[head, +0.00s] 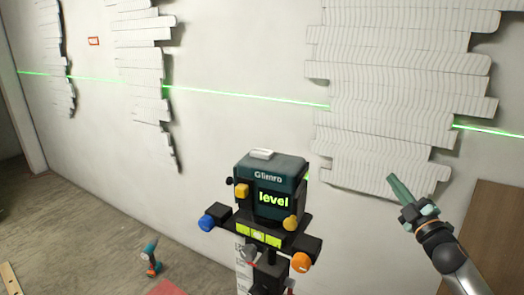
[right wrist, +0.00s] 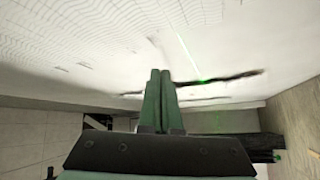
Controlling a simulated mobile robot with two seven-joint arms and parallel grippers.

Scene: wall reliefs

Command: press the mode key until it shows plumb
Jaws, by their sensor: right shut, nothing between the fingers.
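A dark green laser level (head: 272,190) marked "Glimro" stands on a stand in the middle of the head view. Its display (head: 273,199) reads "level" in bright green letters. A white key (head: 262,154) sits on its top, a yellow one (head: 241,190) on its left side and a yellow-orange one (head: 290,223) at its lower right. I see no label telling which is the mode key. My right gripper (head: 392,181) is to the right of the level, apart from it, in front of the wall. Its green fingers (right wrist: 158,75) are together and empty in the right wrist view.
Blue (head: 206,222) and orange (head: 301,262) knobs stick out below the level. A brown board (head: 492,225) leans at right.

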